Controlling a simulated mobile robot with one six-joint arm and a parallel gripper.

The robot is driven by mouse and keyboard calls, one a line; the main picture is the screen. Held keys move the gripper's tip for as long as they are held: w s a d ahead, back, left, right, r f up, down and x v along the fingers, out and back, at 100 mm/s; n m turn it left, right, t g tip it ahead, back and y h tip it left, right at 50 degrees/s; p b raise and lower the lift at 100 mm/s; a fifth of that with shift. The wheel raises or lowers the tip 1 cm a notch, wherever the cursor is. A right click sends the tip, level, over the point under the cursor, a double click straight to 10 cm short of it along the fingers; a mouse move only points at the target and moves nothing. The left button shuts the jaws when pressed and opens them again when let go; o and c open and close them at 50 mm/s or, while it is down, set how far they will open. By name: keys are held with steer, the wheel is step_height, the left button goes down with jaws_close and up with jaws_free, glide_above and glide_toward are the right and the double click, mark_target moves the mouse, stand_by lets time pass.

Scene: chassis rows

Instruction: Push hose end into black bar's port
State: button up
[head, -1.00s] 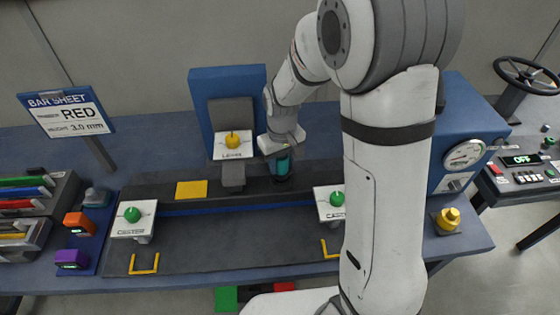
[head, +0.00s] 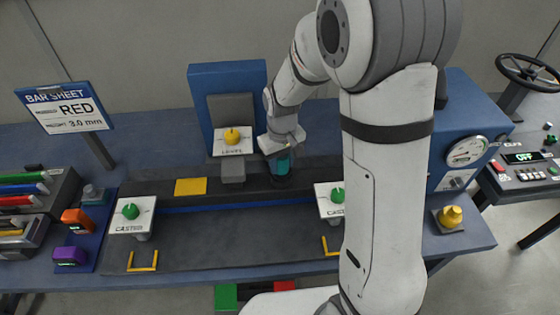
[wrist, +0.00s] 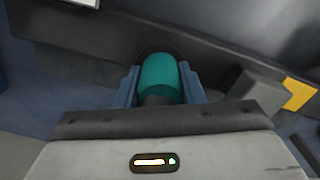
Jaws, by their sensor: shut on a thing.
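My gripper (head: 280,167) is shut on the teal hose end (head: 281,160) at the middle back of the bench. In the wrist view the hose end (wrist: 158,75) sits between the blue fingers of my gripper (wrist: 158,88). The long black bar (head: 148,189) lies across the bench, and the wrist view shows its dark face (wrist: 80,40) just beyond the hose end. A dark round rim, seemingly the port (wrist: 154,50), shows behind the hose end's front. The hose end covers most of it, so I cannot tell how deep it sits.
A yellow patch (head: 190,187) and a grey block (head: 232,172) are on the bar, left of my gripper. White plates with green knobs (head: 130,211) stand in front. A blue stand with a gauge (head: 467,151) is at the right. My arm hides part of the bench.

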steer(key=shift+f+b, duration=0.5)
steer(key=shift+f, duration=0.2)
steer(key=o, duration=1.1)
steer(key=shift+o, duration=0.2)
step_height(320, 180, up, 8)
steer(key=shift+f+b, duration=0.2)
steer(key=shift+b, duration=0.2)
steer(key=shift+r, duration=0.15)
steer(key=shift+r, duration=0.1)
